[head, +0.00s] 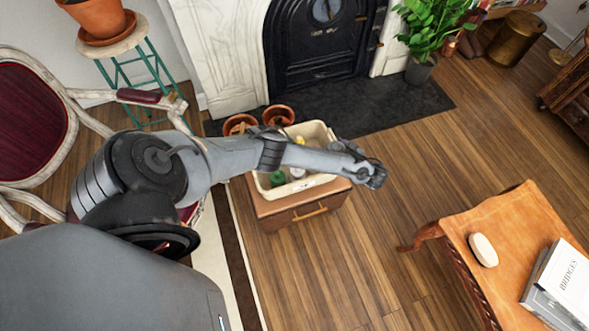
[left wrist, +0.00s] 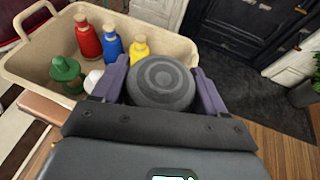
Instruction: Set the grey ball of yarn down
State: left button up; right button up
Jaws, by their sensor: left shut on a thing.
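The grey ball of yarn (left wrist: 160,82) is dark and round with ring-shaped marks, held between the purple fingers of my left gripper (left wrist: 162,88) in the left wrist view. In the head view my left gripper (head: 374,176) is at the end of the arm, just right of the cream bin (head: 318,131), above the wooden floor. The ball is too small and dark to make out clearly there. My right gripper is not in view.
The bin stands on a low wooden drawer unit (head: 294,212) and holds red (left wrist: 88,42), blue (left wrist: 112,46) and yellow (left wrist: 140,50) bottles and a green container (left wrist: 66,76). An orange-brown table (head: 470,232) with a white oval object (head: 483,250) and books (head: 562,286) stands at right. Floor between is clear.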

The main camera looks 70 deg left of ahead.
pick_arm(q)
jog(key=shift+s+a+f+n+g+h, duration=0.15)
jog(key=shift+s+a+n+g, duration=0.15)
jog(key=shift+s, duration=0.1)
jog(key=shift+s+a+f+n+g+h, duration=0.1)
jog(key=shift+s+a+n+g+h, duration=0.05)
jog(key=shift+s+a+n+g, duration=0.2)
jog(key=shift+s+f+b, duration=0.1)
jog(key=shift+s+b, duration=0.15)
jog(key=shift+b, duration=0.1)
jog(key=shift+s+a+f+g+b, duration=0.1)
jog(key=shift+a+f+g+b, duration=0.05)
jog(key=shift+f+g+b, duration=0.15)
notch_tip(320, 180, down, 7)
jog(key=b, duration=0.8)
jog(key=shift+f, duration=0.1)
jog(key=shift+f+b, duration=0.3)
jog(key=shift+f, duration=0.25)
